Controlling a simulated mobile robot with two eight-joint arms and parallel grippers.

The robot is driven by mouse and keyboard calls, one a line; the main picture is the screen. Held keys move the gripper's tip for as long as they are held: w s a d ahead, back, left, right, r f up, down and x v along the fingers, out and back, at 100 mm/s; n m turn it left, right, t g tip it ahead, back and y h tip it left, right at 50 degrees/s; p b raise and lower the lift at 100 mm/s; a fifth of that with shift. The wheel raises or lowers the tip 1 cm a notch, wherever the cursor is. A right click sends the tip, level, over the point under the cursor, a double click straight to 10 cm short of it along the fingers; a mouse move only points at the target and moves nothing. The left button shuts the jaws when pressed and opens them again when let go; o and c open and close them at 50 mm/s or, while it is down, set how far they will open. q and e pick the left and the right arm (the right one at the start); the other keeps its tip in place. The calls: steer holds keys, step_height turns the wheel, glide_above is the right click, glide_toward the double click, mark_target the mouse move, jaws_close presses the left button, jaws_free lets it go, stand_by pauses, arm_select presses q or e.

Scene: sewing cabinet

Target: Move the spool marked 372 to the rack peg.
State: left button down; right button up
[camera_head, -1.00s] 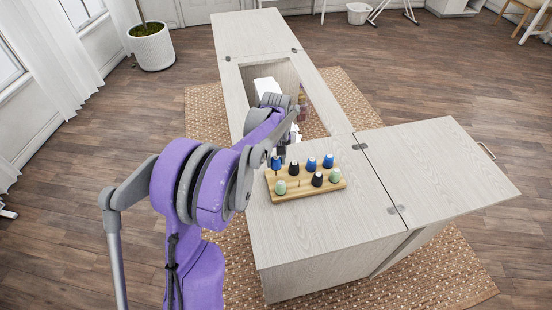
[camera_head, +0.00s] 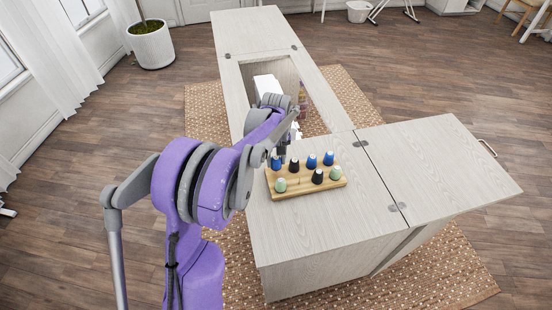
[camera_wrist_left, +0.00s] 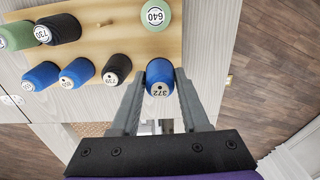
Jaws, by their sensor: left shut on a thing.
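The spool marked 372 (camera_wrist_left: 158,76) is blue with a white label and sits between the two fingers of my left gripper (camera_wrist_left: 154,100), which is shut on it. In the head view this blue spool (camera_head: 276,163) is at the back left corner of the wooden rack (camera_head: 300,191), partly hidden by my arm. I cannot tell whether it is seated or lifted. A bare rack peg (camera_wrist_left: 104,23) stands between the green spool marked 640 (camera_wrist_left: 155,14) and the black spool marked 730 (camera_wrist_left: 58,29). My right gripper is out of view.
A black spool (camera_wrist_left: 117,69) and two blue spools (camera_wrist_left: 76,73) line up beside the held one. Another green spool (camera_wrist_left: 14,36) is at the far end. The cabinet top (camera_head: 330,229) is clear in front of the rack. An open well (camera_head: 313,122) lies behind it.

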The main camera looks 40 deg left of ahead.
arm_select(q)
steer(key=shift+f+b, duration=0.45)
steer(key=shift+f, duration=0.35)
steer(key=shift+c, duration=1.6)
jaws_free()
step_height(320, 180, up, 11)
steer(key=shift+p, duration=0.3)
steer(key=shift+f, duration=0.1)
steer(key=s+d+r+m+t+p, duration=0.1)
steer(key=s+d+m, duration=0.1)
steer(key=s+d, duration=0.3)
steer(key=s+d+r+m+t, duration=0.1)
steer(key=s+d+r+m, duration=0.15)
steer(key=d, duration=0.45)
steer(key=s+d+f+m+t, duration=0.1)
steer(key=s+d+f+m, duration=0.1)
steer(key=s, duration=0.4)
steer(key=s+d+f+m+t+p, duration=0.1)
steer(key=s+d+f+m+t, duration=0.1)
steer(key=s+d+f+m, duration=0.1)
steer(key=s+d+m, duration=0.1)
steer(key=s+d, duration=0.1)
steer(key=s, duration=0.1)
steer(key=shift+s+d+f, duration=0.2)
steer(key=shift+d+f, duration=0.05)
steer(key=shift+d, duration=0.15)
